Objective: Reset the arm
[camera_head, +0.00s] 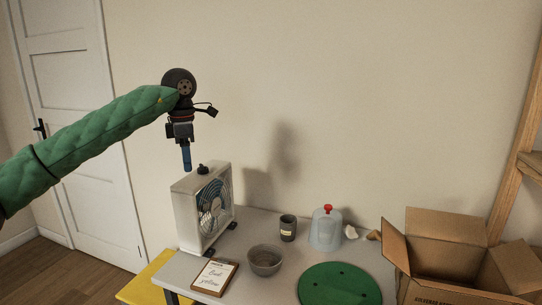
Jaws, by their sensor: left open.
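My left arm comes in from the left in a green padded sleeve. My left gripper (186,157) points down in the air above the box fan, apart from everything on the table. Its jaws show edge-on as a narrow blue piece, and I see nothing held in them. My right gripper is not in view.
An open cardboard box (445,288) stands at right.

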